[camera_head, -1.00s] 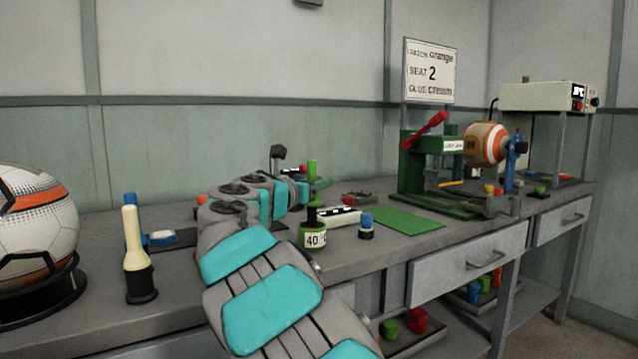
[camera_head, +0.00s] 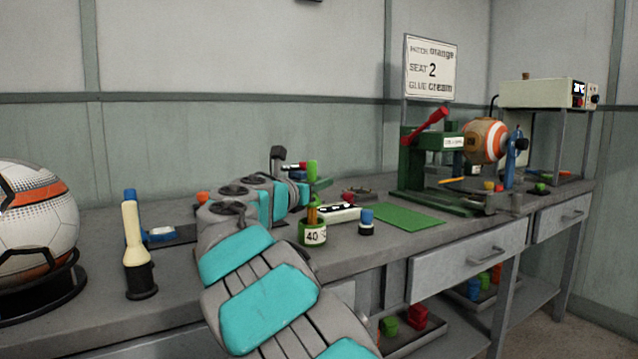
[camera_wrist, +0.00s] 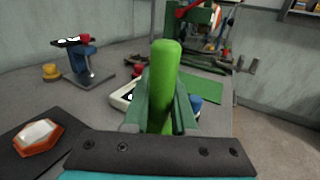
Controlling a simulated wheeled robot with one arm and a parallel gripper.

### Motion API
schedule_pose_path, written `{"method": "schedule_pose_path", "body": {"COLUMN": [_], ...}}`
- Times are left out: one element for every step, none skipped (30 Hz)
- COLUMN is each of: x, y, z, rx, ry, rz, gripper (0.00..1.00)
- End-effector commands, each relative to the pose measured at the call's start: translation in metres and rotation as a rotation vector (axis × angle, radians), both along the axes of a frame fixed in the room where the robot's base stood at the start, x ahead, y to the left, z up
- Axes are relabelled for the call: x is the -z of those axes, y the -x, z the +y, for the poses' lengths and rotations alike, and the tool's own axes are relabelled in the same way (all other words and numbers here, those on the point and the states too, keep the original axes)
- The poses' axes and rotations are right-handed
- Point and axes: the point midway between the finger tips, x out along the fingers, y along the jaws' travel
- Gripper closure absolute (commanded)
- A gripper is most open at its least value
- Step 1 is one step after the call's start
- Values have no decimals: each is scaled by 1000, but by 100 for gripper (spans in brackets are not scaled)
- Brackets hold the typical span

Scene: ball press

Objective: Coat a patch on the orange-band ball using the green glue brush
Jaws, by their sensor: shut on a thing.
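My gripper (camera_head: 314,183) is shut on the green brush (camera_head: 312,168), held upright; its handle fills the middle of the wrist view (camera_wrist: 166,80). Below the fingers, a tan-brown part of the brush shows at the mouth of the green pot (camera_head: 313,236) labelled 40. I cannot tell whether its tip is inside the pot. A white ball with an orange band (camera_head: 38,190) rests on a black ring stand at the left.
A cream-and-black bottle (camera_head: 136,245) stands at front left. A blue-topped pot (camera_head: 366,222) and green mat (camera_head: 405,216) are right of the green pot. A sign (camera_head: 431,69) reads orange, seat 2, cream. Drawers and a lower shelf are below.

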Motion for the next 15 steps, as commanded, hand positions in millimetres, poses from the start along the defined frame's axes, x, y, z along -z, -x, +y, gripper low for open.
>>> {"method": "schedule_pose_path", "body": {"x": [1,1,1,1,1,1,1,1,1,1,1,1,0,-1,-2], "y": [0,0,0,0,0,0,0,0,0,0,0,0,0,0,0], "z": [0,0,0,0,0,0,0,0,0,0,0,0,0,0,0], "rx": [0,0,0,0,0,0,0,0,0,0,0,0,0,0,0], "ry": [0,0,0,0,0,0,0,0,0,0,0,0,0,0,0], "rz": [1,1,1,1,1,1,1,1,1,2,2,2,2,2,2], "gripper": [100,100,100,100,100,100,100,100,100,100,100,100,100,100,100]}}
